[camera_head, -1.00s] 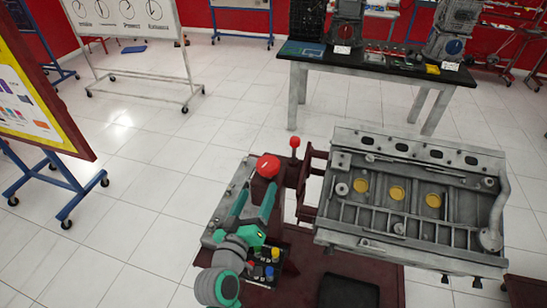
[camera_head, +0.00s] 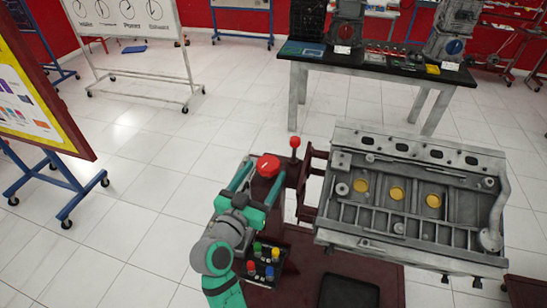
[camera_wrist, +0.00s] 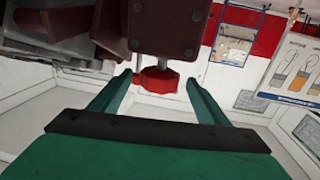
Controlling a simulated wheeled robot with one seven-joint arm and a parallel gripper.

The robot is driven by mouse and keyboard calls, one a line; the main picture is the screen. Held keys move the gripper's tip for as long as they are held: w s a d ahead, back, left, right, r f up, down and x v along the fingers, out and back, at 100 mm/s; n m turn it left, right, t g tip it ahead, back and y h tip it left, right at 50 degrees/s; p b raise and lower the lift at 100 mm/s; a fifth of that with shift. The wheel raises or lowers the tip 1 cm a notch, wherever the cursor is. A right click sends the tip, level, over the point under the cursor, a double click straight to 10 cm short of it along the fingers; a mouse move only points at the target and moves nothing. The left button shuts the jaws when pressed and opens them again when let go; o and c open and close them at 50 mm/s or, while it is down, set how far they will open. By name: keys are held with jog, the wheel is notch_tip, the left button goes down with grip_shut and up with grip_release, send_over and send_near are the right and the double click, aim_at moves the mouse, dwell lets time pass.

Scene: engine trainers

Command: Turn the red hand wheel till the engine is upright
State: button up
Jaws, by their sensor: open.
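The red hand wheel (camera_head: 268,166) sits on the dark red stand to the left of the engine. The grey engine (camera_head: 400,200) lies tipped on its stand, its long face with yellow discs turned upward, not upright. My gripper (camera_head: 266,173) is open, with one teal finger on each side of the wheel. In the wrist view the red wheel (camera_wrist: 158,81) shows between the open fingertips of my gripper (camera_wrist: 160,80), partly hidden by the dark red housing (camera_wrist: 168,25). I cannot tell whether the fingers touch it.
A red-knobbed lever (camera_head: 295,143) stands close right of the wheel. A black tray (camera_head: 348,291) is on the stand base.

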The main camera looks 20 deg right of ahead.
aim_at(273, 157)
jog(key=x, duration=0.7)
jog(key=shift+w+d, duration=0.15)
jog(key=shift+w, duration=0.1)
jog(key=c, duration=1)
